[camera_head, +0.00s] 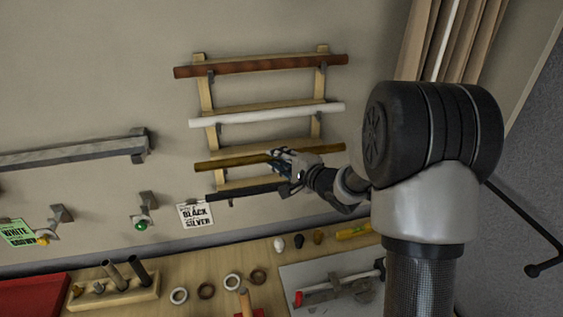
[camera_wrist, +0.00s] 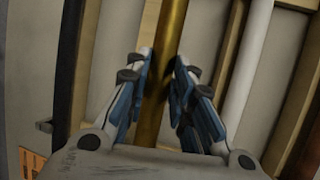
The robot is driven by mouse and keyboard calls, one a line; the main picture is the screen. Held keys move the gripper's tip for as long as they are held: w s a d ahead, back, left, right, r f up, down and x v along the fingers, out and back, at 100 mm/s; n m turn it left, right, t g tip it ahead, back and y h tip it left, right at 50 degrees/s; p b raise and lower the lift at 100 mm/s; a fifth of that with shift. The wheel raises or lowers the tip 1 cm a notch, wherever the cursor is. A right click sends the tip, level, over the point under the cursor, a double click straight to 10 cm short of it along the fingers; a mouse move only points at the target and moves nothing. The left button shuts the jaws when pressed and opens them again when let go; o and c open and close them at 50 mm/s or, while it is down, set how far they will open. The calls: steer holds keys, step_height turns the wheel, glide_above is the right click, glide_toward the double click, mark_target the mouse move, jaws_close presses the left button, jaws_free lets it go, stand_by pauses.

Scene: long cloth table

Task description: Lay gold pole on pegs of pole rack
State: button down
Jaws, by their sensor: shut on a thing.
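The gold pole (camera_head: 226,162) lies level along the third row of the wooden pole rack (camera_head: 206,93) on the wall, below the white pole (camera_head: 265,114). My gripper (camera_head: 284,165) is at the pole's middle, shut on it. In the wrist view the gold pole (camera_wrist: 171,35) runs up between the blue-padded fingers of my gripper (camera_wrist: 163,62), with the white pole (camera_wrist: 245,75) to its right. My gripper hides part of the pole and the pegs near it. I cannot tell whether the pole touches the pegs.
A brown pole (camera_head: 260,65) is on the top row and a black pole (camera_head: 242,190) on the bottom row. A grey rail (camera_head: 70,154) is on the wall at left. The table (camera_head: 215,261) below holds rings, a peg block (camera_head: 118,293) and a grey tray (camera_head: 300,270).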

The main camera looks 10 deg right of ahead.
steer(key=w+f, duration=0.3)
steer(key=w, duration=0.2)
steer(key=shift+w+p, duration=0.25)
steer(key=shift+p, duration=0.15)
stand_by(0.4)
steer(key=c, duration=1.3)
jaws_free()
steer(key=shift+s, duration=0.1)
steer(key=v, duration=1.2)
